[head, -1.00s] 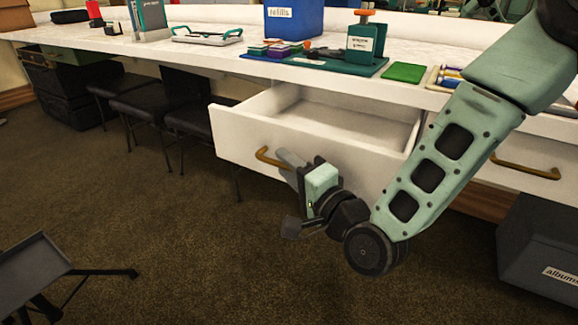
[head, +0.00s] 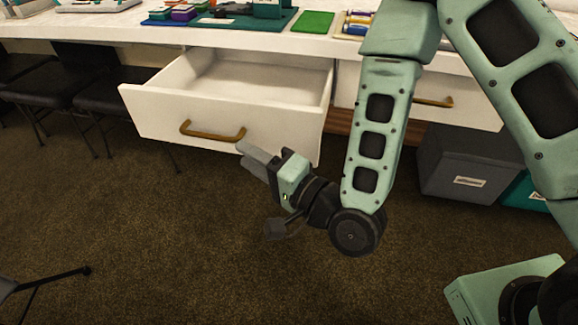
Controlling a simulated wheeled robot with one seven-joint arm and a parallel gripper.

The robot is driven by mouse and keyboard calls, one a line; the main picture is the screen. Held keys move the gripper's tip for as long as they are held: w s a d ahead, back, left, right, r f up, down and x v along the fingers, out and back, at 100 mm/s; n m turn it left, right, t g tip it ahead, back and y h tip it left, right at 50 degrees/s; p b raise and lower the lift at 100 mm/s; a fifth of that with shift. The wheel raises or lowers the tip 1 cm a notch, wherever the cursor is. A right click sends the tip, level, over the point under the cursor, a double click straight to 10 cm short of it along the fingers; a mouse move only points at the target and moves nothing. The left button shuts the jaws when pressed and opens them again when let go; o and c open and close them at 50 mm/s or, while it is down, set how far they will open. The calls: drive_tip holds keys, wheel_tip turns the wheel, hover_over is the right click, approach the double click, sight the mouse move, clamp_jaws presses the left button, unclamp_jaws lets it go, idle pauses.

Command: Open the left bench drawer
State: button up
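The left bench drawer (head: 160,110) is white and stands pulled well out from under the bench, its inside bare where I can see it. Its brass handle (head: 212,135) is on the front panel. My gripper (head: 240,153) is just below and right of the handle's right end, with its two grey fingers pointing toward the drawer front. The fingers look parted with nothing between them, and they appear clear of the handle.
The right drawer, with a brass handle (head: 434,102), is shut. A grey storage box (head: 460,165) stands on the floor below it. Black chairs (head: 40,85) are at the left. The bench top holds a green mat (head: 312,21) and other items.

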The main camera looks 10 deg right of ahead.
drive_tip(key=p+v, duration=0.8)
drive_tip(key=p, duration=0.1)
idle(0.3)
idle(0.4)
